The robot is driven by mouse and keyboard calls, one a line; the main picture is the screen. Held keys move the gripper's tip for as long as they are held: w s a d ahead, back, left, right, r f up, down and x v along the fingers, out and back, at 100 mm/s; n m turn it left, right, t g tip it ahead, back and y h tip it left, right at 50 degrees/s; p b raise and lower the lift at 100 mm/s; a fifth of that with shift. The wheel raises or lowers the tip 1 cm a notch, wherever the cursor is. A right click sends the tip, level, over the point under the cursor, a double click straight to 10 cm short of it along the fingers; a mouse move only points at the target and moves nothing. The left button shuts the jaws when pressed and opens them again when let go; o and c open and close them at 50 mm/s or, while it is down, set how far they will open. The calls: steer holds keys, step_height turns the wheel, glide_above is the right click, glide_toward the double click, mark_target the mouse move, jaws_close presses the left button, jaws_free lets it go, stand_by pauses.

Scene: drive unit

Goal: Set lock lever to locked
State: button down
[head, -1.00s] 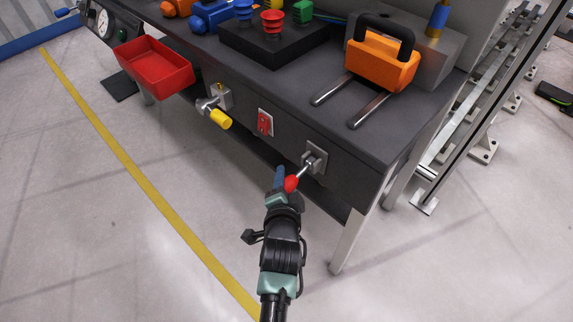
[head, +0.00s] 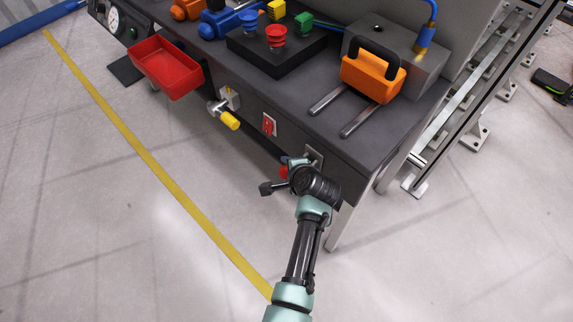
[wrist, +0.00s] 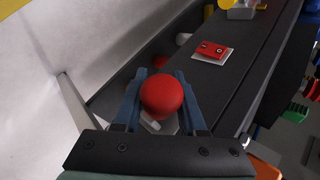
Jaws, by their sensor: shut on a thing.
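The lever has a red ball knob (head: 284,172) and a grey mounting plate (head: 314,155) on the bench's front panel, near its right end. My gripper (wrist: 160,78) is shut on the red knob (wrist: 162,96), with one blue finger on each side of it in the wrist view. In the head view my gripper (head: 293,163) and wrist cover most of the lever's shaft and part of the plate. The knob sits left of and slightly below the plate there.
A red switch (head: 269,124) and a yellow-handled valve (head: 229,119) sit left of the lever on the same panel. A red bin (head: 166,69) juts out further left. An orange block (head: 372,77) lies on the bench top. The floor in front is clear.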

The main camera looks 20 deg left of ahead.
steer(key=shift+r, duration=0.1)
stand_by(0.5)
steer(key=shift+c, duration=2.3)
jaws_free()
steer(key=p+v, duration=0.3)
steer(key=v, duration=1)
steer(key=shift+w, duration=0.2)
steer(key=shift+d, duration=0.15)
